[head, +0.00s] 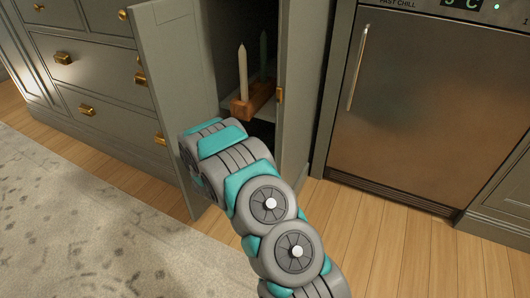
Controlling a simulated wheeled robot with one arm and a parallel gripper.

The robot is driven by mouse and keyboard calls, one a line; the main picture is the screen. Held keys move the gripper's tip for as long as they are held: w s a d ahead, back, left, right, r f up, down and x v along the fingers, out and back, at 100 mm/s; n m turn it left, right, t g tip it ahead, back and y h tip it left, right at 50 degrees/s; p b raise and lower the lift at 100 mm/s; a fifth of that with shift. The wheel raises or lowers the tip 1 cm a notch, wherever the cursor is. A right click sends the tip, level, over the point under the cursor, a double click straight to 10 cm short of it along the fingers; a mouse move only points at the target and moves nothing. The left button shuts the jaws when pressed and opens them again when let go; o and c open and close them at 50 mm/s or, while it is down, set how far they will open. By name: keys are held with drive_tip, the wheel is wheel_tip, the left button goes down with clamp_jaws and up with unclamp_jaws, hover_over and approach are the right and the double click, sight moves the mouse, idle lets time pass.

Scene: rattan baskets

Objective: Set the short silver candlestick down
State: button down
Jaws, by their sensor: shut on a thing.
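I cannot make out a short silver candlestick in the head view. A pale candle (242,74) and a dark green candle (264,52) stand upright inside an open grey cabinet (300,70). A brown wooden block (253,101) is at their feet; I cannot tell whether it bears both. My arm reaches from the bottom right up to the cabinet opening. Its far end is in front of the opening, below the block. My gripper's fingers do not show; they and anything in them are hidden behind the arm.
The cabinet door (182,60) stands open on the left of the opening. A pale shelf (233,103) shows inside. Drawers (85,60) with brass pulls are at the left, a steel-fronted appliance (425,110) at the right. A patterned rug (70,220) covers the floor at the left.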

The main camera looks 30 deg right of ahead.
drive_tip(key=shift+f, duration=2.1)
drive_tip(key=shift+f, duration=0.1)
drive_tip(key=c, duration=0.5)
unclamp_jaws()
drive_tip(key=v, duration=1.2)
